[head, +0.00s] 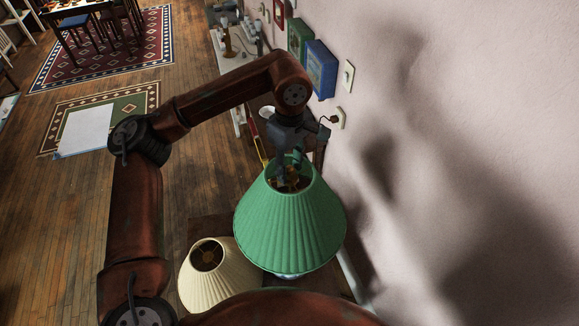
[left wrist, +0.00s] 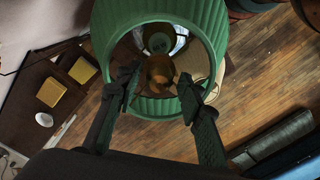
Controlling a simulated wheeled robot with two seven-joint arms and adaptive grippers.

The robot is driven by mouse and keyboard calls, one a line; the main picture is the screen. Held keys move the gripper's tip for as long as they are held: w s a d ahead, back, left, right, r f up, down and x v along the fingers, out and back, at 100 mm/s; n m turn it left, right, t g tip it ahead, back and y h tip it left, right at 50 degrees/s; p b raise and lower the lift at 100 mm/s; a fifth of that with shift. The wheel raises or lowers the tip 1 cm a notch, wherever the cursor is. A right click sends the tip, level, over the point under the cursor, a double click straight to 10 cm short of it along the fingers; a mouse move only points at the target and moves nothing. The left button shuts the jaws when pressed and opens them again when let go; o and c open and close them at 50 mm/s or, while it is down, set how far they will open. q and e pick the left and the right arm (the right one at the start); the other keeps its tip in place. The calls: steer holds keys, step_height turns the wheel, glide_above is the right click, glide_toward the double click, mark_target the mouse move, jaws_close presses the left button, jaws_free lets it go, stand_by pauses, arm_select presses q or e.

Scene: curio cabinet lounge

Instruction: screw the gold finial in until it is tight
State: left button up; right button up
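The green pleated lampshade (head: 290,225) stands below my left arm in the head view, and its open top ring fills the upper middle of the left wrist view (left wrist: 215,30). The gold finial (left wrist: 158,70) shows inside that ring, brownish gold and partly in shade. My left gripper (head: 289,182) points down into the top of the shade. In the left wrist view its two fingers (left wrist: 157,79) stand apart on either side of the finial, with a gap visible at each side. How deep the fingertips reach is hard to tell. My right gripper is not seen.
A cream lampshade (head: 208,275) stands close at the left of the green one. The wall with a blue box (head: 321,68), a green box (head: 300,38) and an outlet (head: 337,118) is close on the right. Open wooden floor (head: 200,170) lies to the left.

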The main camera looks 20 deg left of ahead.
mark_target(290, 167)
arm_select(q)
steer(key=shift+o, duration=0.2)
steer(key=o, duration=0.5)
step_height(290, 167, up, 12)
steer(key=shift+f, duration=0.1)
stand_by(0.3)
stand_by(0.4)
